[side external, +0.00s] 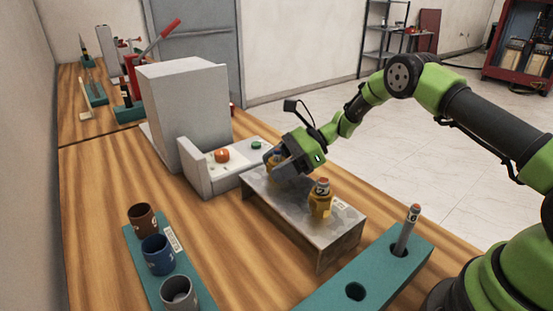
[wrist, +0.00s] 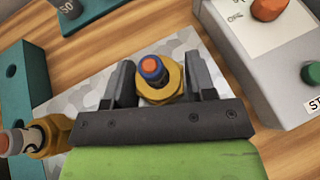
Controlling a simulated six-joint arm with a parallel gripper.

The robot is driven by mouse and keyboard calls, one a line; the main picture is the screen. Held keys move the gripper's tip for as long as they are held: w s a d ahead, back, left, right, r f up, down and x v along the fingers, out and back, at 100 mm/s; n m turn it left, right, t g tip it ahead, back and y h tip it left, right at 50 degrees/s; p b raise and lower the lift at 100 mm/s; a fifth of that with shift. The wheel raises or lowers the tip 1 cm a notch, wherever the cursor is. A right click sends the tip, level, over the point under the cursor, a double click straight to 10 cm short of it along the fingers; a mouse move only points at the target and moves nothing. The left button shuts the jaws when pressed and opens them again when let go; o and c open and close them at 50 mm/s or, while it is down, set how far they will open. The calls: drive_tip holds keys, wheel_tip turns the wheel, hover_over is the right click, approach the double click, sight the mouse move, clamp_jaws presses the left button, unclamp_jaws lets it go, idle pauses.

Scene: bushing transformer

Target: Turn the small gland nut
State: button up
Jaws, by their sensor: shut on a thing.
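My gripper (side external: 284,172) reaches down over the far end of the grey metal stand (side external: 290,212). In the wrist view its two dark fingers (wrist: 158,84) sit on either side of a brass gland nut (wrist: 157,94), shut on it. A blue cable end with an orange tip (wrist: 151,68) stands up through the nut. In the side view this gland (side external: 269,163) is partly hidden by my gripper. A second, larger brass gland (side external: 319,203) stands upright at the near end of the stand; it also shows at the left of the wrist view (wrist: 50,139).
A grey box fixture (side external: 185,103) with an orange button (side external: 222,156) and a green button (side external: 256,145) stands close beside the stand. A teal rack (side external: 150,277) holds three cups. Another teal block (side external: 385,267) holds a grey rod (side external: 408,231). Bare wood lies between.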

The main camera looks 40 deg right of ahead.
drive_tip(key=shift+n+g, duration=0.5)
drive_tip(key=o, duration=1.4)
drive_tip(key=shift+n+g, duration=0.3)
drive_tip(key=shift+y, duration=0.3)
drive_tip(key=shift+v, duration=3)
